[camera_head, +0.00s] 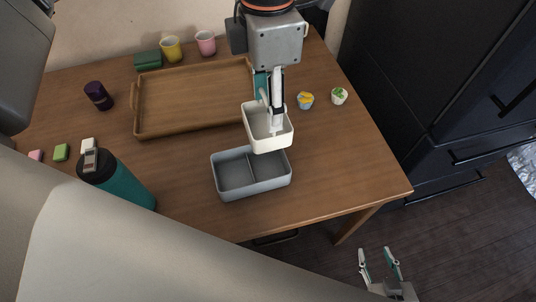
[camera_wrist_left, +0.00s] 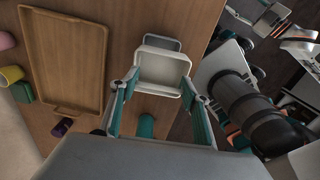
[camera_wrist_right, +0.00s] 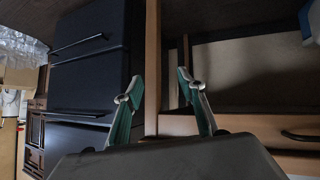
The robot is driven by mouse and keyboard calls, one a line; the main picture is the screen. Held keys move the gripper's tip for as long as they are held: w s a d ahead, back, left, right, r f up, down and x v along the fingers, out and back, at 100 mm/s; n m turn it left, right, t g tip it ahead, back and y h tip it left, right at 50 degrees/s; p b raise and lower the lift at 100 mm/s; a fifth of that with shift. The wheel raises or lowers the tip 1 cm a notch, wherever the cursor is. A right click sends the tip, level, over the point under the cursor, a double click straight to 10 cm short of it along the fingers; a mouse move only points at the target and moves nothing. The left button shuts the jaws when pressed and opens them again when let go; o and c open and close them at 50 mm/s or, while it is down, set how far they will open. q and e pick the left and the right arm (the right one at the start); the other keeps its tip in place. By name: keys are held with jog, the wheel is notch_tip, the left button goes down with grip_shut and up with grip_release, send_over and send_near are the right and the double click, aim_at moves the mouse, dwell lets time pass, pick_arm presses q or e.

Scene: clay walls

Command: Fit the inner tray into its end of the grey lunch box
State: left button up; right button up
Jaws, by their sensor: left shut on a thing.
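The inner tray (camera_head: 270,143) is a white, open-topped box. My left gripper (camera_head: 271,122) is shut on it, with its fingers at the tray's walls, and holds it above the back right part of the lunch box. In the left wrist view the tray (camera_wrist_left: 162,68) hangs between the fingers, level or nearly so. The grey lunch box (camera_head: 252,189) stands open on the table, divided into two compartments, both seeming empty; the tray hides part of its back rim. It shows in the left wrist view (camera_wrist_left: 163,42) partly behind the tray. My right gripper (camera_head: 380,262) is open and empty, off the table's front right.
A wooden tray (camera_head: 137,126) lies behind the lunch box. The table's front right is clear.

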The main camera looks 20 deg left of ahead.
aim_at(254, 112)
pick_arm(q)
notch_tip(254, 112, down, 16)
jog(key=shift+f+b, duration=0.1)
jog(key=shift+b, duration=1.1)
jog(key=o, duration=1)
notch_tip(254, 112, up, 12)
jog(key=shift+r+p, duration=0.15)
jog(key=shift+p, duration=0.95)
jog(key=shift+s, duration=0.1)
